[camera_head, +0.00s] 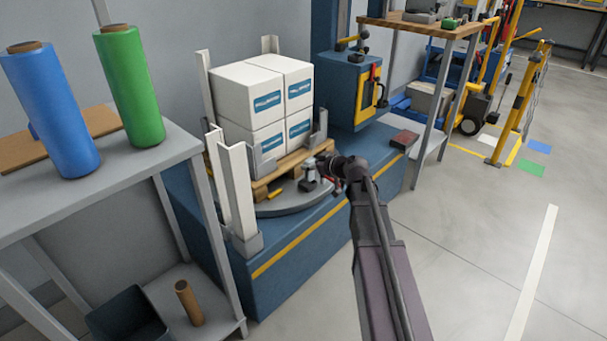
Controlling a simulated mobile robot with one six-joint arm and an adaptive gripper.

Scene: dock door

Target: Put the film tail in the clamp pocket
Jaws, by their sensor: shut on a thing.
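My gripper (325,168) reaches in from the lower right to the front right corner of the stacked load. It is shut on what seems to be the film tail, which is too small and too covered by the gripper to make out. A small grey and black fitting (308,178) stands on the round turntable (283,208) just left of my gripper; it may be the clamp with the pocket, but I cannot tell. The white boxes (252,92) are stacked on a wooden pallet (262,186) on the turntable.
Light grey upright posts (240,195) stand close to the load. A grey bench (130,160) at left holds a blue film roll (52,110) and a green one (130,88). A blue machine (348,88) stands behind. Floor at right is mostly clear.

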